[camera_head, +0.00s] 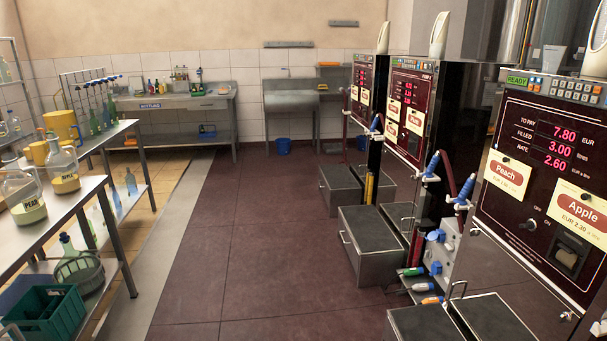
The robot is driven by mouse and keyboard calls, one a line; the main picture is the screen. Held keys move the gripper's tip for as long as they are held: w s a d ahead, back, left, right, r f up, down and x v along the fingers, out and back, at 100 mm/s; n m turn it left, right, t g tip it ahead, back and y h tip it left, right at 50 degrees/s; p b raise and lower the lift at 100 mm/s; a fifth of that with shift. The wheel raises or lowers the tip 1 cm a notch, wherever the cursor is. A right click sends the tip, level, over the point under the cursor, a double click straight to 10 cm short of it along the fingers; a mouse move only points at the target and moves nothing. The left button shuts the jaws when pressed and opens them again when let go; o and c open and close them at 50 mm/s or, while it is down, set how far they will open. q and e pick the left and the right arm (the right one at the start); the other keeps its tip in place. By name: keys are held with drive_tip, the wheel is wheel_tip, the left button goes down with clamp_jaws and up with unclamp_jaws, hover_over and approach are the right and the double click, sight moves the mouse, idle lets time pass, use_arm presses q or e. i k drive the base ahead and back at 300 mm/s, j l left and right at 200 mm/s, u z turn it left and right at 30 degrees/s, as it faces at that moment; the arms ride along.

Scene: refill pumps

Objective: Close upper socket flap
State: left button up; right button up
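A grey socket panel (448,246) is on the side of the nearest dark red pump cabinet, below the hoses. It carries two blue sockets, one above the other. The upper socket flap (435,236) is blue and seems to stick out to the left from the panel; it is too small to tell surely how far open it is. The lower blue socket (436,268) sits just below it. Neither of my grippers is in view, and nothing touches the flap.
Nearby pump nozzles (432,165) hang above the panel. Colored-handled tools (411,272) lie below it, beside metal bins (375,245). A bottle-laden table (90,190) and a green crate (45,314) are left. The dark red floor (260,250) between is clear.

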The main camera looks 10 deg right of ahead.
sight(434, 236)
drive_tip(key=i+j+z, duration=0.1)
drive_tip(key=i, duration=1.5)
drive_tip(key=i+z, duration=0.4)
drive_tip(key=i+j+z, duration=0.1)
drive_tip(key=z, duration=0.3)
drive_tip(key=i+j+z, duration=0.6)
drive_tip(key=z, duration=0.25)
drive_tip(key=i, duration=0.05)
